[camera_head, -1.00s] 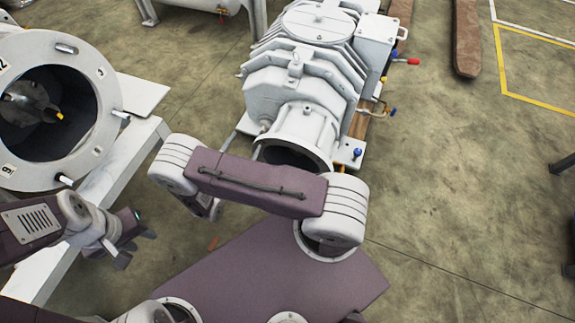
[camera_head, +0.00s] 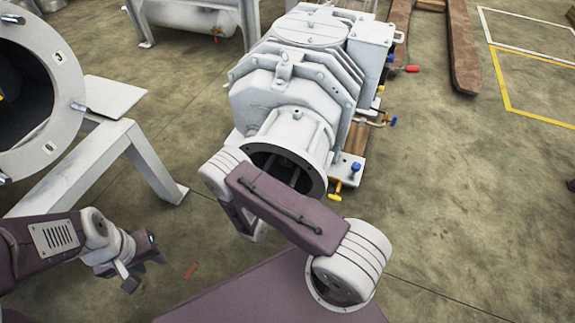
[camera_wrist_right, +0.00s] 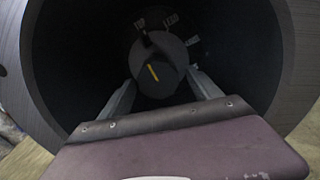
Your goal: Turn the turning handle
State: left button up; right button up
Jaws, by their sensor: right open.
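In the right wrist view, a round dark turning handle (camera_wrist_right: 165,66) with a yellow stripe sits deep inside a dark round opening (camera_wrist_right: 60,60). My right gripper (camera_wrist_right: 165,84) is open, with one finger on each side of the handle's lower part. I cannot tell whether the fingers touch it. In the head view the right gripper is not visible, and the handle cannot be made out. My left gripper (camera_head: 142,271) hangs empty above the floor at lower left, its fingers apart.
A white ribbed pump (camera_head: 295,80) with an open round flange (camera_head: 318,160) stands ahead, partly behind my right arm. A red-handled valve (camera_head: 411,69) and blue valves are at its right. A white round vessel (camera_head: 70,75) on a frame (camera_head: 100,150) is at left.

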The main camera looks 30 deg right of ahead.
jog(key=shift+x, duration=0.9)
pick_arm(q)
jog(key=shift+f, duration=0.5)
pick_arm(e)
jog(key=shift+c, duration=0.3)
jog(key=c, duration=1.3)
pick_arm(q)
jog(key=shift+r, duration=0.1)
jog(key=shift+r, duration=0.1)
pick_arm(e)
jog(key=shift+a+r, duration=0.1)
